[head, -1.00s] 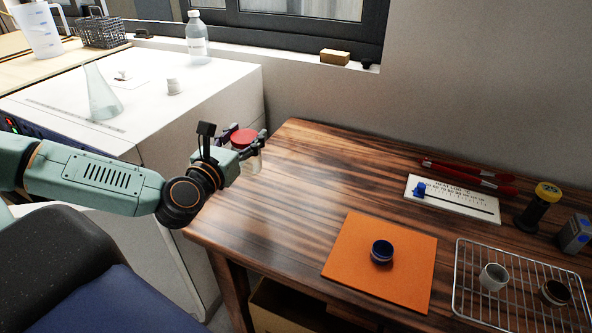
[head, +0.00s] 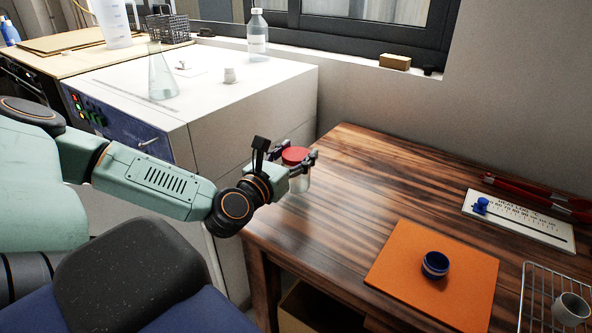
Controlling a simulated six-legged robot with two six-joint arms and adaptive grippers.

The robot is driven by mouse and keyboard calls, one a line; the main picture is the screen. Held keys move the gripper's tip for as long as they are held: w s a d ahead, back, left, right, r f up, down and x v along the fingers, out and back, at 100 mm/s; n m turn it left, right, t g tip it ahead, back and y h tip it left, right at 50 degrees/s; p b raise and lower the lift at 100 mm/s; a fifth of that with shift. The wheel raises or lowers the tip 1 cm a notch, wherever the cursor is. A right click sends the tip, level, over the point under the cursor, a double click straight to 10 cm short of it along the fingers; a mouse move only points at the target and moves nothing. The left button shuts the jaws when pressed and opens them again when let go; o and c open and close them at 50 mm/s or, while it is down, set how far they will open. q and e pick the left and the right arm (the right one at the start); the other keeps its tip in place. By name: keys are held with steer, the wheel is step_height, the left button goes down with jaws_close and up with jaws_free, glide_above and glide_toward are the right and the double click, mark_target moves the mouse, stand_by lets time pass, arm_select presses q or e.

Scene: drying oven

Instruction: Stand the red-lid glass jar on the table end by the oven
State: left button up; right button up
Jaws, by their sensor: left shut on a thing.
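The red-lid glass jar (head: 296,157) is at the left end of the wooden table (head: 350,200), the end by the white oven (head: 235,115). It looks upright. My left gripper (head: 298,167) is shut on the jar, its fingers around it below the lid. The gripper hides part of the jar, and I cannot tell whether its base touches the tabletop. My right gripper is not in view.
An orange mat (head: 400,278) with a small blue-rimmed jar (head: 435,264) lies toward the table's front. A white log sheet board (head: 518,218), red tongs (head: 530,192) and a wire rack (head: 528,300) are at right. A flask (head: 162,80) stands on the oven. The table's middle is clear.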

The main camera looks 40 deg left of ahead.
arm_select(q)
steer(key=shift+d+f+b, duration=0.1)
steer(key=shift+f+b, duration=0.85)
steer(key=shift+f, duration=0.45)
steer(key=shift+f, duration=0.1)
steer(key=o, duration=1.2)
